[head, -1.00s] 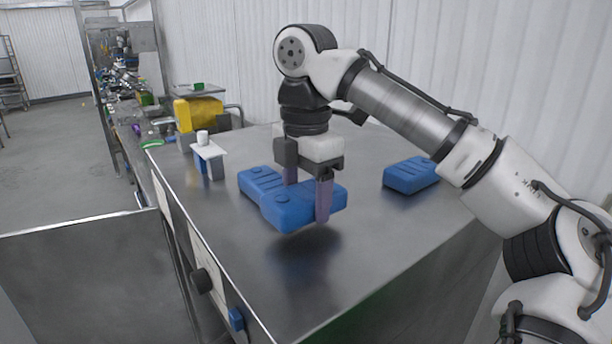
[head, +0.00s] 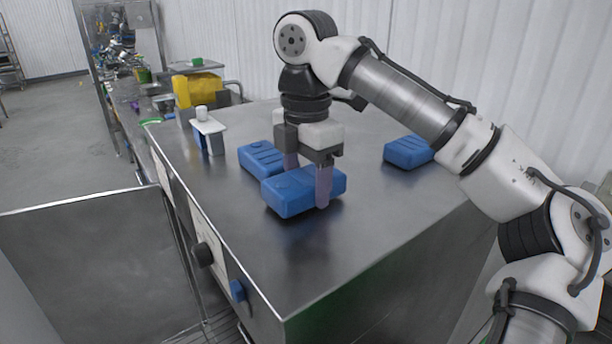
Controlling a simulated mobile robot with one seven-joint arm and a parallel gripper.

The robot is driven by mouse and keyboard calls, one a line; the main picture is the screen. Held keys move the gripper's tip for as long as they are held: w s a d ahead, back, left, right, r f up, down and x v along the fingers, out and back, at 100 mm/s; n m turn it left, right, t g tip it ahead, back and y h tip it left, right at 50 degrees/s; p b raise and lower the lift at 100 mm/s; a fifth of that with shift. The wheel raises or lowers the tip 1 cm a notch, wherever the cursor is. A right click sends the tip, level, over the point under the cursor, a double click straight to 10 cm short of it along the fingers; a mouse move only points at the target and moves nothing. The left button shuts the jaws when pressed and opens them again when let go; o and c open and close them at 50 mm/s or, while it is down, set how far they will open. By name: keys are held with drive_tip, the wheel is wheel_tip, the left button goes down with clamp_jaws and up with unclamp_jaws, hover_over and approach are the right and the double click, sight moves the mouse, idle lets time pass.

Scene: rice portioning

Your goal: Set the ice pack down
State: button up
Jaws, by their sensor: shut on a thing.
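A blue ice pack (head: 290,200) is between the fingers of my gripper (head: 307,180), in the middle of the head view. The gripper is shut on it. The pack is level and very low over the steel table top (head: 375,235); I cannot tell whether its underside touches the surface. A second blue ice pack (head: 258,156) lies just behind and left of it, partly hidden by the held one. A third blue ice pack (head: 408,152) lies apart at the right, behind my forearm.
The table's front and right areas are clear. A cluttered bench (head: 125,85) runs at the back left.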

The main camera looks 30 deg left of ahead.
sight(306, 177)
drive_tip(key=shift+f, duration=0.35)
drive_tip(key=o, duration=1.3)
drive_tip(key=shift+r, duration=3.8)
drive_tip(key=shift+f, duration=0.1)
